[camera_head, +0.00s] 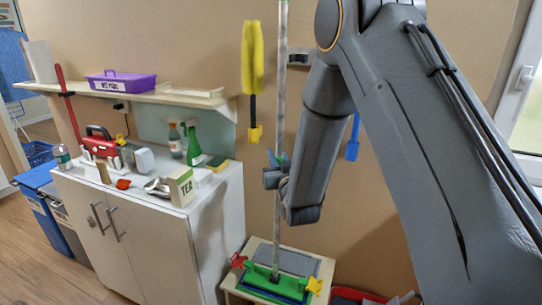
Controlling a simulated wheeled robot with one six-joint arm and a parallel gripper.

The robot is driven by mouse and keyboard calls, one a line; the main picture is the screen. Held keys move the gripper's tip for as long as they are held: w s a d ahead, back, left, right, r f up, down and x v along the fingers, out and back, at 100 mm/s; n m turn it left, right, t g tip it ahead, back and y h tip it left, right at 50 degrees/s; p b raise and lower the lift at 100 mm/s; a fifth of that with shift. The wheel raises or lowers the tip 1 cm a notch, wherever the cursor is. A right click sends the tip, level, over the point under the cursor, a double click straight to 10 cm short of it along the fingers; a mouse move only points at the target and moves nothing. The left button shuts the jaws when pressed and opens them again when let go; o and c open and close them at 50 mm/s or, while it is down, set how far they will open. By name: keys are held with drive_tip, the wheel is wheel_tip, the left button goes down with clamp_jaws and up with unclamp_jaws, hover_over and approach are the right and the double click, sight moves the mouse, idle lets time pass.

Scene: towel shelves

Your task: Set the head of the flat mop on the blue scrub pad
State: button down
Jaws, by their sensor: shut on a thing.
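The flat mop's long grey pole (282,60) runs nearly upright, tilted slightly, down the middle of the view. Its green head (262,282) is low over a small stand, with a red clip at its left end and a yellow clip at its right. A blue edge, apparently the blue scrub pad (268,294), shows at the head's front side. I cannot tell whether the head touches it or hovers just above. My gripper (276,178) is shut on the pole well above the head; its fingers are partly hidden by the arm.
The small stand (258,244) also bears a dark grey flat piece (293,262) behind the mop head. A white cabinet (150,235) with bottles and a tea box (181,187) stands left. A yellow duster (252,62) hangs on the wall. A red container (350,295) is right of the stand.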

drive_tip(key=shift+f+b, duration=0.95)
drive_tip(key=shift+f, duration=0.3)
idle(0.8)
drive_tip(key=c, duration=1.6)
unclamp_jaws()
drive_tip(key=shift+o, duration=0.2)
drive_tip(key=shift+f, duration=0.1)
